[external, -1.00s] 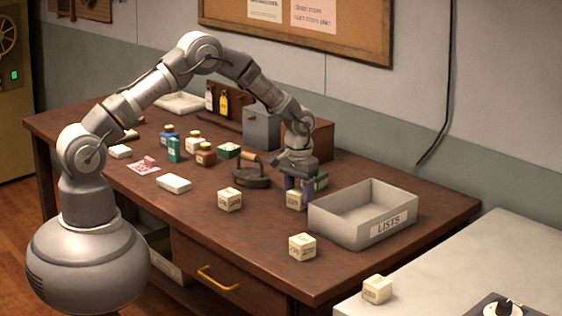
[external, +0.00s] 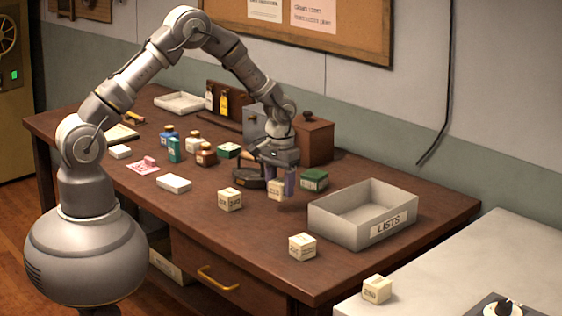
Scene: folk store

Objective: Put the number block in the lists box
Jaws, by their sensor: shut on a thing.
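My gripper (external: 282,186) is shut on a cream block (external: 275,190) and holds it a little above the table, left of the lists box. The print on this block is too small to read. The grey lists box (external: 332,227) is open-topped, labelled "LISTS", and stands at the right of the table; its visible inside looks empty. Similar cream printed blocks stand on the table: one left of my gripper (external: 230,200) and one in front of the box (external: 302,247). Another cream block (external: 377,290) sits on the pale counter.
A green box (external: 314,180) stands between my gripper and the lists box. A dark round stand (external: 249,180) is close on the left. A brown wooden box (external: 314,140) stands behind. Small bottles and packets are further left.

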